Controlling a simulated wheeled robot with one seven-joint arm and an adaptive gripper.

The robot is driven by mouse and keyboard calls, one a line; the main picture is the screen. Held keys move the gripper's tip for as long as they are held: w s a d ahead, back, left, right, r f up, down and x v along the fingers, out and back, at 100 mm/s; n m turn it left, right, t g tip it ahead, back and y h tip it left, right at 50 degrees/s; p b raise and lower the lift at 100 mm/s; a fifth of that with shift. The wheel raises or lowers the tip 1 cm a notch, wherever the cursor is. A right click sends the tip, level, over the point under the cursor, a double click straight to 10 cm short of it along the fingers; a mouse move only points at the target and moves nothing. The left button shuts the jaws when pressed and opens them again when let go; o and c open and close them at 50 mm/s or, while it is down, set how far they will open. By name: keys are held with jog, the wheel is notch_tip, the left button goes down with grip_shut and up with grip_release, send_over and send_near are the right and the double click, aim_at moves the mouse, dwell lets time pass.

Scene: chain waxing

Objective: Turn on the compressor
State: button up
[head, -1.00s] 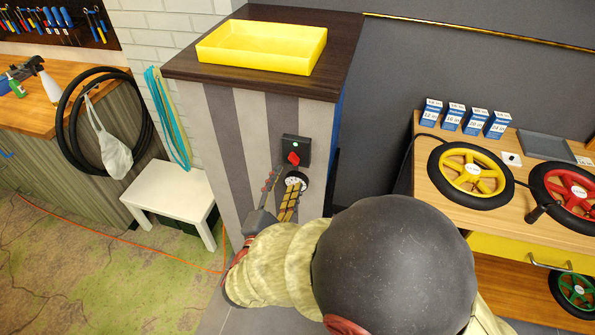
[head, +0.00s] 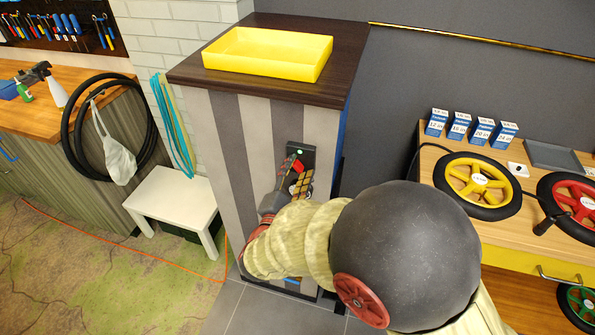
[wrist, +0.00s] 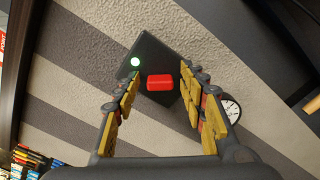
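The compressor's control is a dark panel (wrist: 158,58) on the striped cabinet front (head: 232,140).
A round gauge (wrist: 231,109) sits just right of the fingers in the wrist view. A yellow tray (head: 268,55) lies on the cabinet top. A white stool (head: 172,198) stands left, and a bench with wheels (head: 478,185) right.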

jog(key=c, duration=1)
grip_shut()
jog(key=shift+r+n+p, duration=0.2)
jog(key=shift+n+p, duration=0.9)
jog(key=shift+a+f+n+p, duration=0.1)
jog(key=shift+n+p, duration=0.7)
jog(key=shift+n, duration=0.4)
jog(key=o, duration=1.1)
grip_release()
jog(key=shift+o, duration=0.2)
